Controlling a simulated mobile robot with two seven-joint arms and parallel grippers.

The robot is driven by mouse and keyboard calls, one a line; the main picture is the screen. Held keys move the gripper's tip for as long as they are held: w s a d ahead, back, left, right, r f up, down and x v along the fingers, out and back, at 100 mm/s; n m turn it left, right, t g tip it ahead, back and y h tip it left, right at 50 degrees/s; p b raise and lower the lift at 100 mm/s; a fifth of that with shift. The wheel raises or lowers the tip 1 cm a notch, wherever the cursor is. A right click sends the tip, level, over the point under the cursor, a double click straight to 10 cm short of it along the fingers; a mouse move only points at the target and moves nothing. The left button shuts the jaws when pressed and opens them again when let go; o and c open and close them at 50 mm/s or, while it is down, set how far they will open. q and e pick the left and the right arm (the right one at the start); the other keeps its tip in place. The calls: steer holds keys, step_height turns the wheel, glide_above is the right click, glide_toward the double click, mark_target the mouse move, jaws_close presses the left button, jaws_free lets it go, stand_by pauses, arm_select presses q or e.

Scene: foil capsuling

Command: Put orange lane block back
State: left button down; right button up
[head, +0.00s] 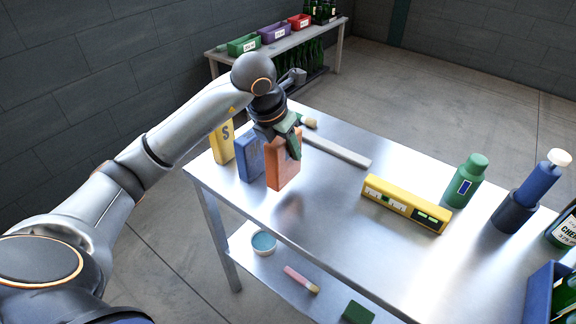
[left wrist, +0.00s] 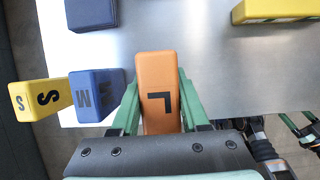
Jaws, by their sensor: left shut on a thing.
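My left gripper (head: 284,138) is shut on the orange block (head: 283,172), with green fingers on both sides of it. In the left wrist view the orange block (left wrist: 157,85) shows a dark letter L between the fingers. In the head view it is upright at the left end of the metal table, to the right of the blue block (head: 249,158). I cannot tell whether its base touches the table. The yellow block (head: 222,138) with an S stands left of the blue one. The blue block (left wrist: 97,93) shows an M in the left wrist view.
A yellow bar device (head: 405,203) lies mid-table, with a green bottle (head: 466,181) and a blue bottle (head: 535,185) farther right. A pale strip (head: 336,150) and a brush (head: 308,122) lie behind the orange block. The table (head: 325,215) is bare in front of the yellow device.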

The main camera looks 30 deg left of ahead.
mark_target(277, 141)
arm_select(q)
steer(key=shift+f, duration=2.1)
steer(key=shift+f, duration=0.1)
steer(key=shift+f+b, duration=0.15)
steer(key=shift+b, duration=0.25)
steer(key=shift+c, duration=2)
jaws_free()
steer(key=shift+s+r+p, duration=0.1)
steer(key=shift+r+p, duration=0.2)
steer(key=shift+r, duration=0.3)
steer(key=p+v, duration=0.1)
steer(key=v, duration=1)
steer(key=shift+s+r, duration=0.1)
